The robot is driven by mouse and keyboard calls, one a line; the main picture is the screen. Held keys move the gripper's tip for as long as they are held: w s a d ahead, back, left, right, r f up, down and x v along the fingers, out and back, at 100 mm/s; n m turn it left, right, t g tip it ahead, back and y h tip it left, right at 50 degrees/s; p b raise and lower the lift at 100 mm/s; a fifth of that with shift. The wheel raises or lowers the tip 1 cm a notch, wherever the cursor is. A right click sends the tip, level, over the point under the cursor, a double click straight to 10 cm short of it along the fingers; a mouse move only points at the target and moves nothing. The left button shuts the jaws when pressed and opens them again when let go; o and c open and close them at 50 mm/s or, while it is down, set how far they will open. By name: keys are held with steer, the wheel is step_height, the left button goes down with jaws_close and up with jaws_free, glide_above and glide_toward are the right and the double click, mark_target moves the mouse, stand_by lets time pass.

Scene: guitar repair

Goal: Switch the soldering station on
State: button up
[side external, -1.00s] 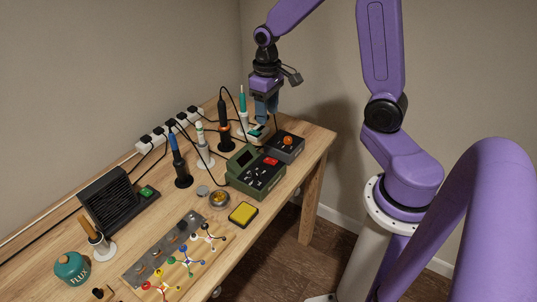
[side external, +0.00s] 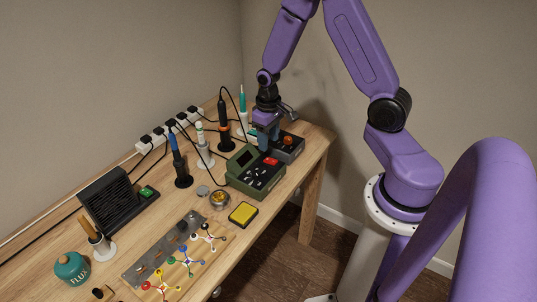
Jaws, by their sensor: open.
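The soldering station looks to be the green box (side external: 240,183) with a small display, dark knobs and a red switch (side external: 270,161), near the right end of the bench. Which way the red switch is set is too small to tell. A grey box (side external: 290,154) with an orange knob (side external: 288,140) stands just behind it to the right. My gripper (side external: 268,147) is open and points down, its blue fingers low beside the red switch and in front of part of the grey box. I cannot tell whether the fingertips touch anything.
Cables run to a white power strip (side external: 152,139). A yellow sponge (side external: 243,214) and a brass-coloured tip cleaner (side external: 219,199) lie in front.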

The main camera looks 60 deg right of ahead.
mark_target(268, 160)
steer(key=shift+f, duration=3.4)
jaws_close()
